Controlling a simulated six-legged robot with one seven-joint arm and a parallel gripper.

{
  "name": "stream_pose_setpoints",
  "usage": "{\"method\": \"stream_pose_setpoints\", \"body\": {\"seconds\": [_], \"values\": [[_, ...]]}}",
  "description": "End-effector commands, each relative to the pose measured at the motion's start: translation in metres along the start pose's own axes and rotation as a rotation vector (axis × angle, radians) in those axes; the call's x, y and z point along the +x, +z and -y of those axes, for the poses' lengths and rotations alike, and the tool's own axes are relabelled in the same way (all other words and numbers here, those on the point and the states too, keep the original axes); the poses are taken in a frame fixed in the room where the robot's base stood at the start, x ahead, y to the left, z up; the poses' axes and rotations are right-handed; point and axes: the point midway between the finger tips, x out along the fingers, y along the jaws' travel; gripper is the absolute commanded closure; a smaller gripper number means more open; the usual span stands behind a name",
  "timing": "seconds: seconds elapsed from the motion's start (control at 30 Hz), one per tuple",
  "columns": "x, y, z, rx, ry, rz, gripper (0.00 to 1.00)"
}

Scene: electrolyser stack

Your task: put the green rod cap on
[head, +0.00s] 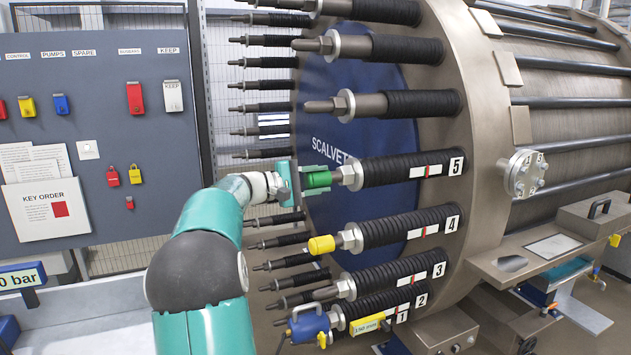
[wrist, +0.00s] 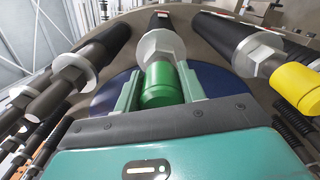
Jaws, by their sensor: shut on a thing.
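The green rod cap (head: 318,179) is at the end of the rod labelled 5 (head: 400,168), against its metal nut (head: 350,175). In the wrist view the green cap (wrist: 160,84) lies between my two fingers, in line with the nut (wrist: 160,46) behind it. My gripper (head: 316,182) is shut on the cap. The rod tip is hidden, so I cannot tell how deep the cap sits on it.
A yellow cap (head: 321,245) is on rod 4 just below, and it shows close by at the right of the wrist view (wrist: 299,87). Bare rod ends (head: 325,105) stick out above. A blue device (head: 309,326) hangs at rod 1. A grey key panel (head: 95,140) stands at the left.

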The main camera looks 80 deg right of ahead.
Motion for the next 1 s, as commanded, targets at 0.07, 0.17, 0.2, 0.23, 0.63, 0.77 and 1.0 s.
{"method": "stream_pose_setpoints", "body": {"seconds": [0.07,0.17,0.2,0.23,0.63,0.77,1.0], "values": [[0.002,0.0,0.0,0.0,0.0,0.0,0.87],[0.001,0.0,0.0,0.0,0.0,0.0,0.87],[0.001,0.0,0.0,0.0,0.0,0.0,0.87],[0.001,0.0,0.0,0.0,0.0,-0.001,0.54],[0.0,0.0,0.0,0.0,0.0,-0.001,0.35],[-0.01,-0.001,0.0,0.0,0.001,-0.004,0.35],[-0.056,-0.001,-0.001,0.001,0.002,-0.006,0.35]]}}
